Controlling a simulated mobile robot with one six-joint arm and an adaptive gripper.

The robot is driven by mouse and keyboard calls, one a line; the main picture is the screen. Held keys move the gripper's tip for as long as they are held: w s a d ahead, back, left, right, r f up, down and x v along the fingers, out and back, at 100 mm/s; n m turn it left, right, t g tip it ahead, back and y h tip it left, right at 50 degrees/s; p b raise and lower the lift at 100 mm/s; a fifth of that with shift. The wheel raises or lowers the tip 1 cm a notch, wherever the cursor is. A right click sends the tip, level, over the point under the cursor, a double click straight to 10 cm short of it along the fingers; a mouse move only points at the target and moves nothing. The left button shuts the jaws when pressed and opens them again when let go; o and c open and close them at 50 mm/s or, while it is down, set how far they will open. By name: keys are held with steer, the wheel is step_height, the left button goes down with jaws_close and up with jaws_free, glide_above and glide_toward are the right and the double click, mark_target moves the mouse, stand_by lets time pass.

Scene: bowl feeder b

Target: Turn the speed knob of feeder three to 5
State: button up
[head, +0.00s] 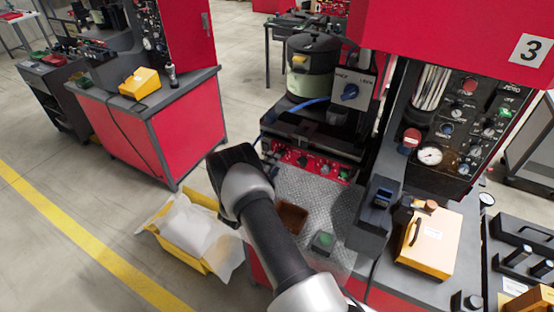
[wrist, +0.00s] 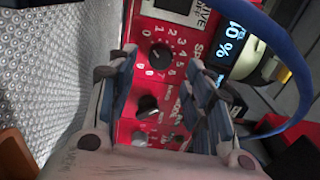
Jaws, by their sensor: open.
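In the wrist view, a black round knob (wrist: 161,57) sits on a red panel (wrist: 125,130) inside a ring of white numbers, beside partly hidden lettering that starts "SP". Its pointer direction is too dark to read. My gripper (wrist: 163,78) is open, with one finger left of the knob and the other to its right, nothing held. My wrist is left of this panel there; the fingers are hidden.
A second black knob (wrist: 148,106) sits lower on the panel. A display reading 10 % (wrist: 232,44) and a blue cable (wrist: 285,50) are to the right. A metal plate (wrist: 50,60) lies left. A yellow bin (head: 180,245) stands on the floor.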

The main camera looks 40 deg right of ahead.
mark_target(280, 153)
steer(key=shift+x, duration=2.25)
steer(key=c, duration=1)
steer(key=shift+c, duration=0.2)
